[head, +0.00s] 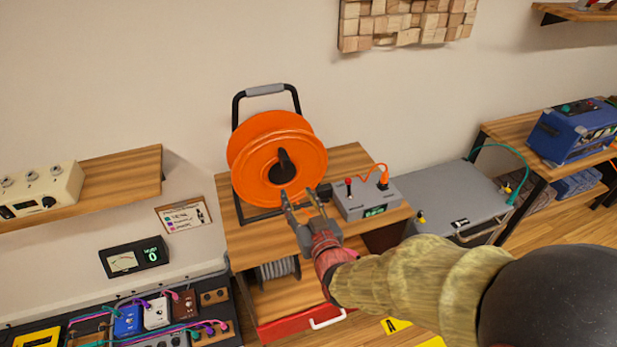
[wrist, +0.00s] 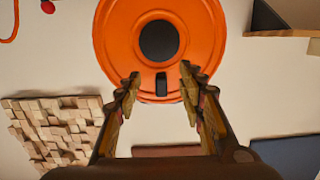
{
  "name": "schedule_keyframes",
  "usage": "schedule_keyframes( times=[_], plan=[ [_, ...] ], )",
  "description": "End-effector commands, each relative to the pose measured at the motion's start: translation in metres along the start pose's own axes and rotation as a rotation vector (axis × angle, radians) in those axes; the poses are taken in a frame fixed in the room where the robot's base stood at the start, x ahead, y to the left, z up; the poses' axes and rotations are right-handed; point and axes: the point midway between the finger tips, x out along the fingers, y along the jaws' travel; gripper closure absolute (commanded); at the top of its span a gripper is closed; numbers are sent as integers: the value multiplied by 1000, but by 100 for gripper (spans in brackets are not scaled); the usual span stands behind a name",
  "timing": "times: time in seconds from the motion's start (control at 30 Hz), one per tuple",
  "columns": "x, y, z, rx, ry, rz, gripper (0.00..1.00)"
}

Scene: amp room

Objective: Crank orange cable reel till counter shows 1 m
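The orange cable reel (head: 250,150) stands upright in a black frame with a grey grip on a wooden cabinet; its face fills the upper middle of the wrist view (wrist: 115,40). It has a black hub (wrist: 158,40) and a small black crank handle (wrist: 161,84) near the rim. My gripper (head: 301,192) is open in front of the reel's lower right. In the wrist view its fingertips (wrist: 160,74) lie on either side of the handle, with gaps; depth is hard to tell. A grey box (head: 356,200) with a green counter display (head: 375,211) sits right of the reel, digits too small to read.
A grey case (head: 450,195) stands to the right. A wooden shelf (head: 120,172) and a pedalboard (head: 140,320) are at left. A wood-block panel (head: 405,22) hangs on the wall.

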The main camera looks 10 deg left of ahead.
Motion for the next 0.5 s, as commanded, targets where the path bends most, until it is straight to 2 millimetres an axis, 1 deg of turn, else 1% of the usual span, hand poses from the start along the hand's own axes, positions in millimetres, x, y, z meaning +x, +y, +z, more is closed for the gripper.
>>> schedule_keyframes(
  times=[0.03, 0.1, 0.17, 0.37, 0.5],
  plan=[
    [0, 0, -12, -1, 46, 1, 61],
    [-2, 1, -26, -1, 96, 3, 61],
    [-2, 1, -32, -2, 121, 4, 61],
    [5, 1, -38, -3, 136, 4, 61],
    [18, 2, -40, -3, 135, 5, 61]
  ],
)
